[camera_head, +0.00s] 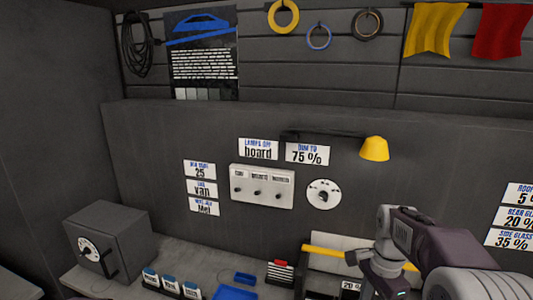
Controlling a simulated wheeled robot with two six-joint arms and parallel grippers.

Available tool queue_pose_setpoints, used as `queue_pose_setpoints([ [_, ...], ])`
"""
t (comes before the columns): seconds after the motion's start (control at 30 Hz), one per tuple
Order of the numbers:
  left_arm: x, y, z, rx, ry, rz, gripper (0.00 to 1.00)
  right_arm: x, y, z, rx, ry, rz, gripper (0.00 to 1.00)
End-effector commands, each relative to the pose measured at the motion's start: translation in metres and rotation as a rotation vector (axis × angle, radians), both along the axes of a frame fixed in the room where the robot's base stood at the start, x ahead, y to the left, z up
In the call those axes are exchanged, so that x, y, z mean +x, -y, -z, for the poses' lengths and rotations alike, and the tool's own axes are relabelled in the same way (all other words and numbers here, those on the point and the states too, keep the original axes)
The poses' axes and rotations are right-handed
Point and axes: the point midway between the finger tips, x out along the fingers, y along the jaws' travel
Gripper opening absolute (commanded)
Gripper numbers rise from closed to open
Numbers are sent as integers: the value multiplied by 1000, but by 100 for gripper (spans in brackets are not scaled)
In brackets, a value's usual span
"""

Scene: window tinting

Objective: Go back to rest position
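My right arm (430,245) comes in from the lower right and bends down in front of the bench. Its wrist (381,265) reaches the bottom edge of the picture, and its gripper fingers do not show. I cannot see anything held.
A grey safe-like box (128,232) with a dial stands on the bench (195,252) at left. A switch panel (262,187), a round dial (323,194) and a yellow lamp (374,149) are on the wall.

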Motion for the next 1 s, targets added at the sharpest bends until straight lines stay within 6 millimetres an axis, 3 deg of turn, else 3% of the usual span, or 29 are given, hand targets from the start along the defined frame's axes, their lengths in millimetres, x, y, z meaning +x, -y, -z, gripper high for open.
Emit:
queue_pose_setpoints([
  [0.1,0,0,17,0,0,0,36,-31,-42,42,8,-4,-264,49],
  [0.2,0,0,26,0,0,0,36,-70,-70,83,14,4,-570,49],
  [0.3,0,0,28,0,0,0,36,-109,-81,117,14,23,-882,49],
  [0.37,0,0,25,0,0,0,36,-123,-80,130,8,39,-1036,49],
  [0.43,0,0,25,0,0,0,36,-123,-79,138,-12,71,-1174,49],
  [0.5,0,0,25,0,0,0,36,-111,-79,137,-44,113,-1268,49],
  [0.6,0,0,25,0,0,0,36,-107,-79,137,-57,125,-1333,49],
  [1.0,0,0,25,0,0,0,36,-107,-79,137,-56,123,-1338,49],
])
